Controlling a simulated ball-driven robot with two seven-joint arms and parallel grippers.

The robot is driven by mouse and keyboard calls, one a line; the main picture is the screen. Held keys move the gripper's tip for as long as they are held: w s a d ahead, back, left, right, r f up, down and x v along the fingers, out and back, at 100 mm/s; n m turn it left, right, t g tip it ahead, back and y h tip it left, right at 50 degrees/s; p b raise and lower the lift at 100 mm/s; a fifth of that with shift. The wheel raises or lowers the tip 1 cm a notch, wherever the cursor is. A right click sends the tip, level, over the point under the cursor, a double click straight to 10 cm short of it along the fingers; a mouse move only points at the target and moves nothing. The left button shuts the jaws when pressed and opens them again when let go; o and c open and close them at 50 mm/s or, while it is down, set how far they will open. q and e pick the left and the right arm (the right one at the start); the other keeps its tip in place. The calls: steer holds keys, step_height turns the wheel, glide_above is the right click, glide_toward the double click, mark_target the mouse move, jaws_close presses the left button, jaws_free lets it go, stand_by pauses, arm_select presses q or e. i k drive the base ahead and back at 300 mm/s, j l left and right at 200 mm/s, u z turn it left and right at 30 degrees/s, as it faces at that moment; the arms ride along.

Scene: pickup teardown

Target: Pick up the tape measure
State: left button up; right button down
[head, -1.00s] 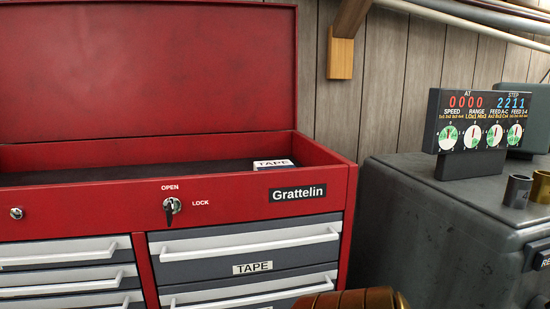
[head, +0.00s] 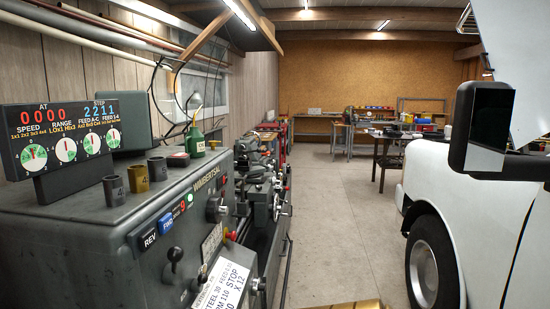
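I cannot make out a tape measure in the head view. Neither of my grippers shows. Only a small gold-coloured piece (head: 350,304) shows at the bottom edge, and I cannot tell what it belongs to.
A dark grey lathe (head: 75,240) with a digital display (head: 62,137) fills the left. Sockets and a green oil can (head: 195,138) stand on it. A white vehicle (head: 475,195) stands at the right. Concrete floor (head: 335,215) lies clear between them, with cluttered workbenches (head: 318,124) behind.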

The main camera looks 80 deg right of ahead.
mark_target(181, 159)
steer(key=k+z, duration=0.1)
steer(key=z, duration=1.7)
